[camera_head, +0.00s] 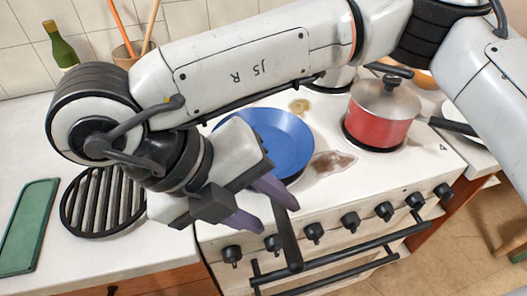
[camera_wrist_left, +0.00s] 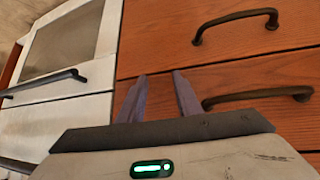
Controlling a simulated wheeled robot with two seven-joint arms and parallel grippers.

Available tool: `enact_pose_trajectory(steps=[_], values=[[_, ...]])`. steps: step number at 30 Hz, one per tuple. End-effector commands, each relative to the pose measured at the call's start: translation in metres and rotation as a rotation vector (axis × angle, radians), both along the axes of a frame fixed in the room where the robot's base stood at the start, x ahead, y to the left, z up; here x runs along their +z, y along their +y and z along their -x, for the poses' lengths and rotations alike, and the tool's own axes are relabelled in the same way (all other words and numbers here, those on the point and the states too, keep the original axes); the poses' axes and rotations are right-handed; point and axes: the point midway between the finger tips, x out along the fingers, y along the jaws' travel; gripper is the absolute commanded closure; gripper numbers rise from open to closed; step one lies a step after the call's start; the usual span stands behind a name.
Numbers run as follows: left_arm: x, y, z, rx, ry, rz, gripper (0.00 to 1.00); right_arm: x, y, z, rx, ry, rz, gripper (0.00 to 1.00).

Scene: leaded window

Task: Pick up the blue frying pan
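The blue frying pan (camera_head: 272,137) lies on the left part of the white stove top. Its dark handle (camera_head: 287,241) points toward me over the stove's front edge. My right arm reaches across from the right and hides part of the pan. My right gripper (camera_head: 278,220) is open, its two purple-grey fingers spread close to the handle where it leaves the pan. I cannot tell whether the fingers touch it. My left gripper (camera_wrist_left: 159,76) is open and empty in the left wrist view, facing wooden drawers. It does not show in the head view.
A red lidded pot (camera_head: 381,112) stands on the stove at the back right. A black grill rack (camera_head: 100,207) and a green board (camera_head: 27,226) lie on the left counter. A green bottle (camera_head: 62,50) stands behind. Black knobs and an oven handle (camera_head: 340,248) line the stove front.

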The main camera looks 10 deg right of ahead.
Motion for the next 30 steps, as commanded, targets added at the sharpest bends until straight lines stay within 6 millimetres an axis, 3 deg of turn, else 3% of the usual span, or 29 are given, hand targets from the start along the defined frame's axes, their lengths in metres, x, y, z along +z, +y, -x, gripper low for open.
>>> enact_pose_trajectory(steps=[12,20,21,28,30], values=[[0.009,-0.001,0.0,0.0,-0.002,0.002,0.69,-0.043,-0.025,0.002,-0.002,0.003,0.0,0.6],[0.009,-0.001,-0.001,0.0,-0.005,0.002,0.69,-0.047,-0.027,0.001,-0.001,-0.001,0.0,0.6],[0.009,-0.001,-0.002,0.0,-0.005,0.002,0.69,-0.047,-0.027,0.001,-0.001,-0.001,0.0,0.62],[0.011,-0.001,-0.004,0.0,-0.009,0.001,0.69,-0.047,-0.027,0.001,0.0,0.0,0.0,1.0],[0.011,-0.001,-0.004,0.0,-0.009,0.001,0.69,-0.047,-0.027,0.001,0.0,0.0,0.0,1.0]])
